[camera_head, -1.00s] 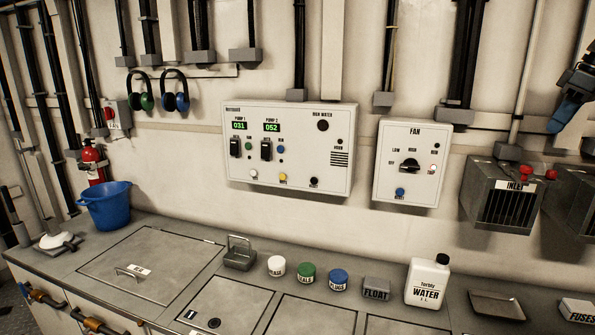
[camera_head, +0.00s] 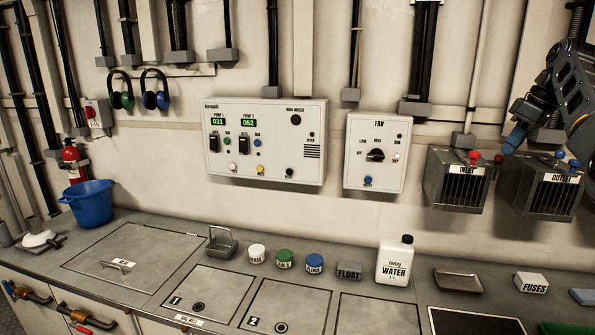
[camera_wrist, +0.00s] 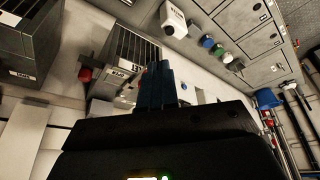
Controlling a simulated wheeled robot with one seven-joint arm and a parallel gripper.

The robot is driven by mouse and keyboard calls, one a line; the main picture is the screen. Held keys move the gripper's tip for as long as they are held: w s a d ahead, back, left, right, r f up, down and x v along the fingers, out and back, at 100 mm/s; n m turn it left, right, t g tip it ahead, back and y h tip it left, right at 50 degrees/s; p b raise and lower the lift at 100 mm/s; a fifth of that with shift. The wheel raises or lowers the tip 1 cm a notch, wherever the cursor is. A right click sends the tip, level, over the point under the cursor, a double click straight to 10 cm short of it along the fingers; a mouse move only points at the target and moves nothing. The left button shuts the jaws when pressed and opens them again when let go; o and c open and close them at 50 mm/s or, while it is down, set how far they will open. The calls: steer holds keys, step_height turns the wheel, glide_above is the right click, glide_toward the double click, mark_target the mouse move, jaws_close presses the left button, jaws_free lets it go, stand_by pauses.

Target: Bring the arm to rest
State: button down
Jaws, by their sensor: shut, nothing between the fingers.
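My arm (camera_head: 572,85) reaches in from the right edge of the head view, bent, in front of the wall. My gripper (camera_head: 513,140) has blue fingers that point down and left, above the box marked INLET (camera_head: 468,180). They look close to the red knobs (camera_head: 487,157) in the picture, but whether they touch cannot be told. In the wrist view the blue fingers (camera_wrist: 156,86) lie together with nothing between them, and the INLET box (camera_wrist: 125,55) shows behind them.
An OUTLET box (camera_head: 545,190) stands right of the inlet, near my arm. The fan panel (camera_head: 376,165) and pump panel (camera_head: 264,150) are on the wall. The counter below holds a water bottle (camera_head: 394,263), small jars, a FUSES box (camera_head: 531,282) and a blue bucket (camera_head: 89,205).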

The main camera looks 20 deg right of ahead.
steer(key=w+a+f+m+t+h, duration=0.1)
steer(key=a+f, duration=0.3)
steer(key=f, duration=1)
steer(key=a+f+m+h, duration=0.1)
steer(key=a+f, duration=0.3)
steer(key=f, duration=1)
steer(key=s+a+f+t+h, duration=0.1)
steer(key=s+a+f, duration=0.55)
steer(key=f, duration=0.25)
steer(key=s+a+f+t+h, duration=0.1)
steer(key=s+a+f, duration=0.5)
steer(key=a+f, duration=0.25)
steer(key=s+a+r+t, duration=0.1)
steer(key=s+a+t, duration=0.1)
steer(key=s+a, duration=0.75)
steer(key=s+a+t, duration=0.2)
steer(key=s+a, duration=0.4)
steer(key=s, duration=0.6)
steer(key=s+a+r+t+y, duration=0.1)
steer(key=s+a+r, duration=0.2)
steer(key=s+r, duration=0.2)
steer(key=s+a+r+t+y, duration=0.1)
steer(key=s+a+r, duration=0.2)
steer(key=s+r, duration=0.3)
steer(key=s+a+r+m+t+y, duration=0.1)
steer(key=s+a+r, duration=0.2)
steer(key=s+r, duration=0.3)
step_height(320, 180, up, 4)
steer(key=shift+s+r+t, duration=0.15)
steer(key=shift+t, duration=0.15)
